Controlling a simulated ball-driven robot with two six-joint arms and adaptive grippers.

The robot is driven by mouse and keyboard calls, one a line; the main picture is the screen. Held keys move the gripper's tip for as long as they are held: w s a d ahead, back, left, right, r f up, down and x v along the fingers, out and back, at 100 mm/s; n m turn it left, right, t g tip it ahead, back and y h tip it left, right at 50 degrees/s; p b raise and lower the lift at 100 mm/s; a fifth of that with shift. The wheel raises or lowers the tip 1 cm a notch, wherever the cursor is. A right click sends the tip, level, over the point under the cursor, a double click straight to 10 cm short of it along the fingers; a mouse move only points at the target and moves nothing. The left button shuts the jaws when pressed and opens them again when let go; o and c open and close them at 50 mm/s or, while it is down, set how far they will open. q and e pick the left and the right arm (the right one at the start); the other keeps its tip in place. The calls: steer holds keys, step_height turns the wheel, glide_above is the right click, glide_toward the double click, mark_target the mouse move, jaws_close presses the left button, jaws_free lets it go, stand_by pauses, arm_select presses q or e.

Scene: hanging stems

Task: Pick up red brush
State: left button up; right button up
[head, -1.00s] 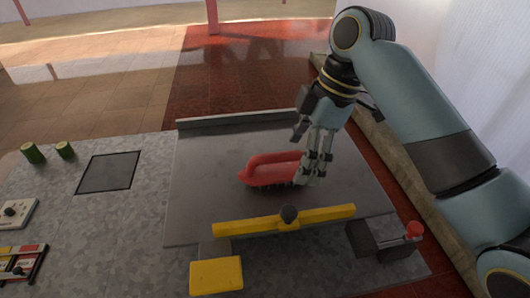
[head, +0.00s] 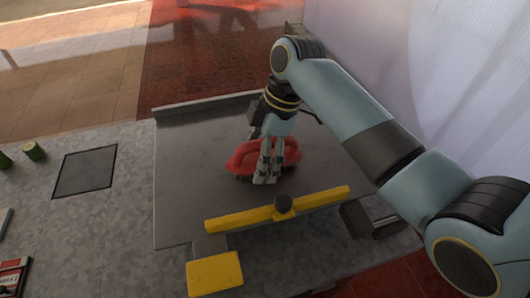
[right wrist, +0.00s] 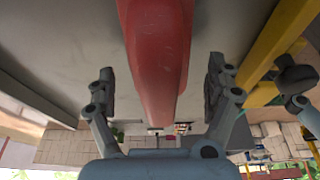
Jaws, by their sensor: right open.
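The red brush (head: 242,157) lies on the dark grey tilted board (head: 185,200), handle side up. My right gripper (head: 267,178) is at the brush, its fingers in front of the brush's middle in the head view. In the right wrist view the brush (right wrist: 160,60) runs lengthwise between the two spread fingers of my right gripper (right wrist: 161,92), with a gap on each side. The fingers hide part of the brush in the head view. My left gripper is not in view.
A yellow bar with a dark knob (head: 240,220) crosses the board's near edge. A yellow block (head: 214,273) sits in front of it. Green cylinders (head: 34,150) and a dark square plate (head: 85,172) are on the speckled surface at left. The board's left part is clear.

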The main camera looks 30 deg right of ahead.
steer(key=shift+w+a+f, duration=0.1)
steer(key=shift+a+f, duration=0.05)
steer(key=shift+f, duration=0.4)
steer(key=c, duration=1.4)
steer(key=shift+o, duration=0.2)
steer(key=shift+r, duration=0.1)
